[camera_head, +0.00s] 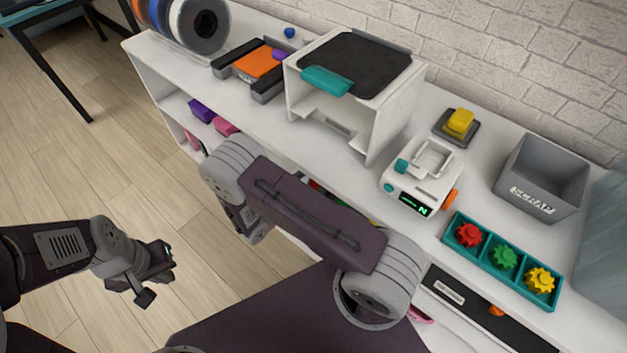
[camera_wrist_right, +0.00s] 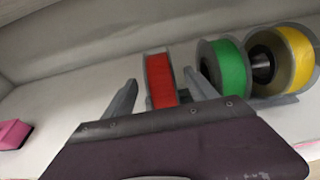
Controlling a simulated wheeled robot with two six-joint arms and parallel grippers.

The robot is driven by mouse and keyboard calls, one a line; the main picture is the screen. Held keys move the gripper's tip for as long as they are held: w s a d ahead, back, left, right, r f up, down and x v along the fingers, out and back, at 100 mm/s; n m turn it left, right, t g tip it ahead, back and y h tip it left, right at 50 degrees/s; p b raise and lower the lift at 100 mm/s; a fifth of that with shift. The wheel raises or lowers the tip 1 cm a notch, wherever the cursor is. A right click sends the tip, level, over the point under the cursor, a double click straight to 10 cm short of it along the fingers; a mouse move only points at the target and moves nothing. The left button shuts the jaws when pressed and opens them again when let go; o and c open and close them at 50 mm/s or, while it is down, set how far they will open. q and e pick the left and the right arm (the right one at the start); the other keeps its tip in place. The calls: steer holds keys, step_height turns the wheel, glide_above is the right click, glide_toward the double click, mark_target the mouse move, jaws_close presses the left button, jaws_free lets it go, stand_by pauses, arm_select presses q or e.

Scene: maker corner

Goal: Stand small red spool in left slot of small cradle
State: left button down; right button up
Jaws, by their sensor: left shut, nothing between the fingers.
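The small red spool (camera_wrist_right: 160,82) stands upright in the right wrist view, its foot hidden behind my gripper's body. My right gripper (camera_wrist_right: 162,95) is open, with one finger on each side of the spool and a gap visible on both sides. A green spool (camera_wrist_right: 228,68) and a yellow spool (camera_wrist_right: 292,62) stand to its right on a grey support (camera_wrist_right: 277,101). I cannot tell whether this support is the small cradle, or whether the red spool rests in it. My left gripper (camera_head: 157,278) is shut and empty above the floor in the head view.
The wrist view shows a white shelf with a back wall, and a pink block (camera_wrist_right: 12,134) at left. In the head view, my right arm covers part of the white bench. On top stand a printer (camera_head: 402,98), a gear tray (camera_head: 497,287) and a scrap bin (camera_head: 541,172).

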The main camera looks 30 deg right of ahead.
steer(key=shift+a, duration=0.1)
steer(key=p+v, duration=0.1)
steer(key=v, duration=0.8)
steer(key=shift+p, duration=0.3)
